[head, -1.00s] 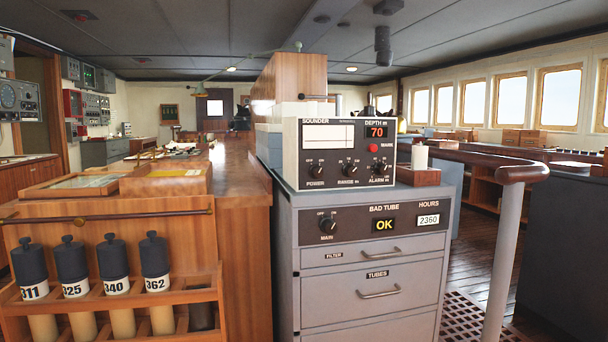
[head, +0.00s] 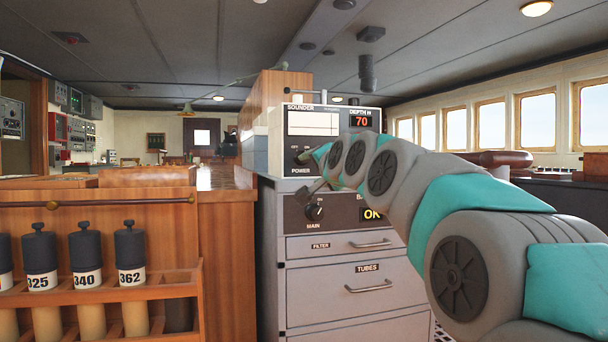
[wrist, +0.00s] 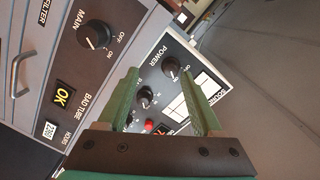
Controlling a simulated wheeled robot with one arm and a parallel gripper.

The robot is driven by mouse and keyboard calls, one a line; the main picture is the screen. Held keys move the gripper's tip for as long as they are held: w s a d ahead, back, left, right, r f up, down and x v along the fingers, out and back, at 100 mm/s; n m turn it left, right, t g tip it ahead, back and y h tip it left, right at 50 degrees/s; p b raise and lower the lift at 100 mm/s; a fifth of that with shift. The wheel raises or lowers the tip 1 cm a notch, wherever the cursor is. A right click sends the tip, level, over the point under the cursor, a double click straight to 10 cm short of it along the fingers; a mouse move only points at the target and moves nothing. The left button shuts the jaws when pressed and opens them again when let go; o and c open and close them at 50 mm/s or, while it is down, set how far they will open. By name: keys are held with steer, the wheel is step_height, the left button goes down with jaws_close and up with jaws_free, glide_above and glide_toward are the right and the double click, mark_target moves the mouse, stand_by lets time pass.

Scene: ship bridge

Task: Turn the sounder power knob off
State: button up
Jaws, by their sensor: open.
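The sounder (head: 345,122) is a pale box with a dark panel on top of a grey cabinet, its depth display lit at 70. Its power knob (wrist: 171,67) is black and round in the wrist view, just beyond my fingertips and nearer the right one. Its exact pointer setting is too small to tell. My gripper (wrist: 159,74) has two green fingers, spread apart with nothing held. In the head view my arm reaches in from the right and hides the range and alarm knobs. The power knob shows there (head: 303,157) beside my gripper, close to it.
The cabinet below has a main knob (head: 315,211), an OK display (head: 372,214) and drawers. In the wrist view the range knob (wrist: 146,97) and red button (wrist: 148,126) appear between my fingers. A wooden rack (head: 100,285) with numbered tubes stands left.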

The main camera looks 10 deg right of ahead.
steer(key=shift+m+t, duration=0.3)
steer(key=shift+t, duration=0.1)
steer(key=shift+w+a+r, duration=0.15)
steer(key=shift+w+r, duration=0.2)
steer(key=shift+w, duration=1.05)
steer(key=shift+w+a+r, duration=0.15)
steer(key=shift+w+r, duration=0.25)
steer(key=shift+w, duration=0.95)
steer(key=shift+w+a+r, duration=0.15)
steer(key=shift+w+r, duration=0.2)
steer(key=shift+w, duration=1.05)
steer(key=shift+c, duration=0.2)
jaws_close()
